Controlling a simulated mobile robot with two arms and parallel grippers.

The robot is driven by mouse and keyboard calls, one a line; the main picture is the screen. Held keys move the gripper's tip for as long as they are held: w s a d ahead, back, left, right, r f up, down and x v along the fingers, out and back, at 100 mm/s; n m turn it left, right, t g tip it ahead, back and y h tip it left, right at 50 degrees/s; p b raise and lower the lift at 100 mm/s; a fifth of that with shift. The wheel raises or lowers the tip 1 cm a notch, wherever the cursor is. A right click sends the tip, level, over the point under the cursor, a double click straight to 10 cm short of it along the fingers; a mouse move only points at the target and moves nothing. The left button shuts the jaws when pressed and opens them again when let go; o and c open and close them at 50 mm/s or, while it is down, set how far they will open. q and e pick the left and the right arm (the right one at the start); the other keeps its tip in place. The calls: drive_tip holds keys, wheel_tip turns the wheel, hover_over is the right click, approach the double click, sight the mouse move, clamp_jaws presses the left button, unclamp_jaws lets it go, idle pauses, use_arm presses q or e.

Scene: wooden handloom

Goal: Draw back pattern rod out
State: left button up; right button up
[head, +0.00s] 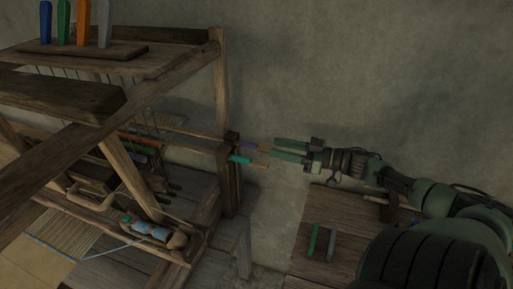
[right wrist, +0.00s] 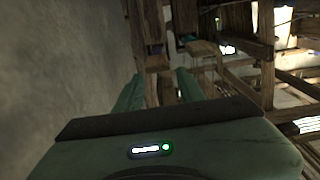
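Two pattern rods stick out to the right of the loom's end post in the head view. The back one has a purple band (head: 248,146) and a wooden tip; the front one has a teal band (head: 239,159). My right gripper (head: 273,147) points left at the rod ends, level with the back rod's tip. Its two green fingers are apart. In the right wrist view the open fingers (right wrist: 158,88) straddle a brown wooden piece; I cannot tell whether they touch it. My left gripper is not in view.
The wooden loom post (head: 230,180) stands just left of the gripper. A low wooden table (head: 300,258) at the lower right holds a green stick (head: 313,240) and a grey stick (head: 332,244). The shelf (head: 160,62) bears coloured upright pieces. The wall is behind.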

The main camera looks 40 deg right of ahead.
sight(258, 147)
drive_tip(key=shift+f+b+x, duration=0.2)
drive_tip(key=shift+f+x, duration=0.05)
drive_tip(key=shift+x, duration=1.05)
drive_tip(key=shift+f+b+x, duration=0.2)
drive_tip(key=shift+b+x, duration=0.05)
drive_tip(key=shift+x, duration=1.1)
drive_tip(key=shift+f+b+x, duration=0.2)
drive_tip(key=shift+f+x, duration=0.05)
drive_tip(key=shift+x, duration=1.05)
clamp_jaws()
